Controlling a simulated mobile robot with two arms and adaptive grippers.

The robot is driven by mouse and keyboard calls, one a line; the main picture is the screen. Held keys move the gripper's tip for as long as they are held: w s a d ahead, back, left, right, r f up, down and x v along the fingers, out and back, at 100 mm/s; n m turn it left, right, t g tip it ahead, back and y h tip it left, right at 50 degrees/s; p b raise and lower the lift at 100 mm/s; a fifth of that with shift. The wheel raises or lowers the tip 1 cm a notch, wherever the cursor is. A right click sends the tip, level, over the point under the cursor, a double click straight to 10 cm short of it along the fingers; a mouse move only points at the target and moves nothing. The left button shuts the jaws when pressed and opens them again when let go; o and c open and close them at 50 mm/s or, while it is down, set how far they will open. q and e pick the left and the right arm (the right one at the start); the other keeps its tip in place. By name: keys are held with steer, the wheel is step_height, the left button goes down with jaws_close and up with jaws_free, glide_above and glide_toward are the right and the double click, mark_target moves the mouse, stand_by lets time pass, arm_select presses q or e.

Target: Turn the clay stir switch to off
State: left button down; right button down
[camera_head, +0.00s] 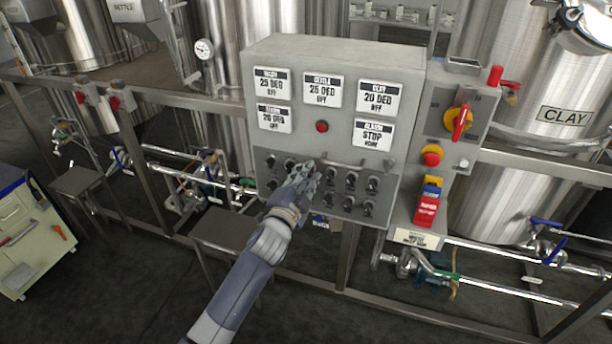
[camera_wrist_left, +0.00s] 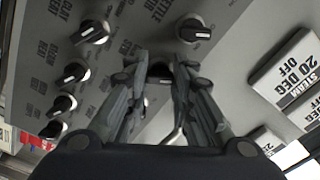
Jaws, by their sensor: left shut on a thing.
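The grey control panel (camera_head: 222,72) carries rows of black switch knobs along its lower part. My left gripper (camera_head: 312,174) reaches the middle of these rows from below and hides some knobs. In the left wrist view my left gripper (camera_wrist_left: 160,84) is shut on a dark switch knob (camera_wrist_left: 160,71), with a finger on either side. That knob's label is hidden, so I cannot tell whether it is the clay stir switch. Other knobs, such as one at the upper right (camera_wrist_left: 194,31), stand free beside the fingers. My right gripper is not in view.
A thin rail (camera_head: 352,164) runs above some of the knobs. A clay readout (camera_head: 380,97) and a red lamp (camera_head: 321,127) sit higher up. To the right are a red-and-yellow rotary switch (camera_head: 461,121) and the clay tank (camera_head: 500,195). Pipes run below.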

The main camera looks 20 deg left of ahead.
arm_select(q)
steer(key=shift+f, duration=0.1)
stand_by(0.3)
steer(key=c, duration=1.4)
jaws_free()
steer(key=shift+o, duration=0.2)
steer(key=s, duration=1.2)
steer(key=shift+a, duration=0.25)
